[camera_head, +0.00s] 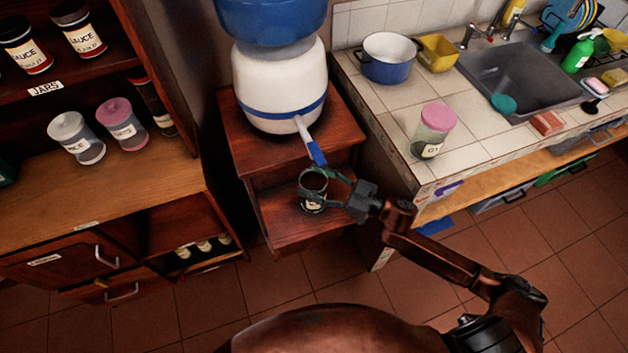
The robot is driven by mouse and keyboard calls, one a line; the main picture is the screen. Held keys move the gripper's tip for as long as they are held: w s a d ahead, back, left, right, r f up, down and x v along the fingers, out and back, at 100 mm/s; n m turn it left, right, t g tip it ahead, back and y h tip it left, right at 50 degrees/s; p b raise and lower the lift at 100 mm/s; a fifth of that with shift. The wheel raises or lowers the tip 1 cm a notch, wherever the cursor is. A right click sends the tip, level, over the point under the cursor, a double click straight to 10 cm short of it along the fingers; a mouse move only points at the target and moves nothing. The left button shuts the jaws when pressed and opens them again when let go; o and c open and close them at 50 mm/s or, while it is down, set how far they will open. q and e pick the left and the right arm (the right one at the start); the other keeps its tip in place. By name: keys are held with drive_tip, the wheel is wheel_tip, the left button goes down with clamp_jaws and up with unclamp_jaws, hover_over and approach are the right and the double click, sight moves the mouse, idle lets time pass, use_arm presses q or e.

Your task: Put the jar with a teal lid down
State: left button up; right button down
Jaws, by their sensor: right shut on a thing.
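My right gripper (326,180) is shut around a small jar (313,205) with a pale label. The jar is upright, below the tap of the water dispenser (279,85), at the lower shelf (275,228) of the red-brown wooden stand. Its top looks dark with a greenish rim; a teal lid cannot be made out clearly. I cannot tell whether its base touches the shelf. My left gripper is not in view.
The dispenser's tap (310,140) hangs close above the gripper. A pink-lidded jar (432,132) stands on the tiled counter at right, near a blue pot (389,60) and the sink (520,70). Shelves with several jars (76,138) are at left.

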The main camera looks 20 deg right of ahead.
drive_tip(key=c, duration=0.7)
unclamp_jaws()
drive_tip(key=shift+c, duration=0.2)
drive_tip(key=shift+r, duration=0.1)
drive_tip(key=p+v, duration=0.1)
drive_tip(key=v, duration=0.4)
drive_tip(key=shift+s+d+r, duration=0.1)
drive_tip(key=shift+s+d, duration=0.1)
drive_tip(key=shift+s, duration=0.05)
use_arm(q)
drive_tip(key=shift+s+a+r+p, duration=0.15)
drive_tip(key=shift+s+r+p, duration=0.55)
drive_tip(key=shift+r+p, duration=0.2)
use_arm(e)
approach(326, 186)
drive_tip(key=shift+w+a+f, duration=0.25)
drive_tip(key=shift+w+a, duration=0.3)
drive_tip(key=shift+w, duration=0.1)
